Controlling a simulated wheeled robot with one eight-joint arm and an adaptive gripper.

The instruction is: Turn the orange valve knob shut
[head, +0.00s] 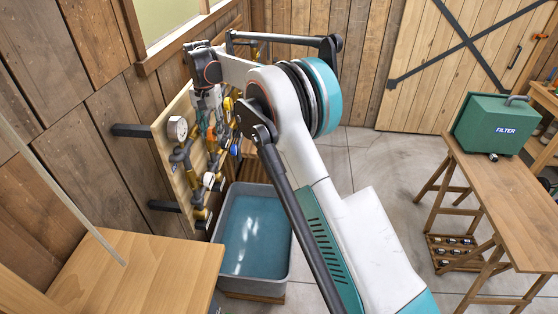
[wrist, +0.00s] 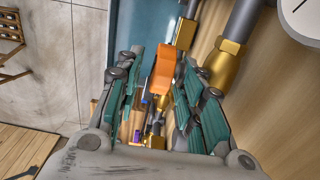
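The orange valve knob (wrist: 164,70) shows in the wrist view as an upright orange piece among brass pipe fittings. My gripper (wrist: 160,62) is open, with one teal finger on each side of the knob. A gap shows between the knob and the left finger; the right finger is closer, and I cannot tell whether it touches. In the head view my gripper (head: 213,112) is at the pipe board (head: 160,130) on the wooden wall, and it hides much of the knob's surroundings.
A round gauge (head: 178,128) is on the board, close to the right of my gripper in the wrist view (wrist: 301,18). A grey tub of water (head: 252,240) stands below. A wooden bench (head: 140,268) is at front left. A table with a green filter case (head: 492,124) stands right.

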